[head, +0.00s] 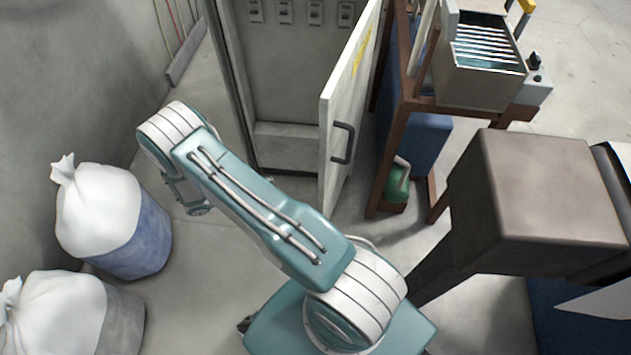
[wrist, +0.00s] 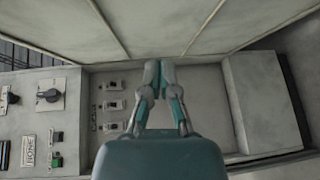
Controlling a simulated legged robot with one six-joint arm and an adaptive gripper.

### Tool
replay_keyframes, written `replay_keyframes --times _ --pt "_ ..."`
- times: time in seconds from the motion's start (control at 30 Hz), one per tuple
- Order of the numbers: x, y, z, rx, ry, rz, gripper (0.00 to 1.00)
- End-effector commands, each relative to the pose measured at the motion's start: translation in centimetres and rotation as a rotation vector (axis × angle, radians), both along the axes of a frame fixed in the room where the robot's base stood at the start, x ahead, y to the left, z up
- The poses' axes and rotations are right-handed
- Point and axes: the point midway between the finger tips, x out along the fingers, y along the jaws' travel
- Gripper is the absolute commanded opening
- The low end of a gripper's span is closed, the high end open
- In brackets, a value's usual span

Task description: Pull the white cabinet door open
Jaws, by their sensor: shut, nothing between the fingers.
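The white cabinet door (head: 345,110) stands swung wide open on the right side of the grey cabinet (head: 290,80), in the head view. Its dark bar handle (head: 342,143) is on the door's face, and a yellow mark is near the top. The cabinet's inside shows, with a row of switches near the top. My gripper (wrist: 159,75) is shut and empty in the wrist view, in front of a grey panel with switches and knobs. In the head view my arm reaches left of the cabinet, apart from the door and handle; the fingertips cannot be made out there.
White-topped sacks in bins (head: 98,215) stand at the left by the wall. A brown wooden stand (head: 405,100) with a metal box (head: 480,80) is right of the door. A large brown-grey block (head: 540,190) is at the right. Some floor left of the cabinet is clear.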

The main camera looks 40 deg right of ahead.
Motion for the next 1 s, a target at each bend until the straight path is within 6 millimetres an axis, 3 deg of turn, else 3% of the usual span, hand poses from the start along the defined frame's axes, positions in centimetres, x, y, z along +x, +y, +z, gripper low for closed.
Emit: replay_keyframes --times 0.1,0.23,0.47,0.9,1.0 --pt "-0.6 -0.2 -2.8 -0.069 0.011 0.044 0.00" --pt "-0.9 -0.4 -4.1 -0.104 0.007 0.069 0.00" --pt "-1.5 -2.3 -4.2 -0.109 0.006 0.070 0.00" --pt "-4.0 -10.1 -4.1 -0.108 0.007 0.067 0.00" --pt "-5.5 -10.8 -4.1 -0.107 0.010 0.072 0.00"
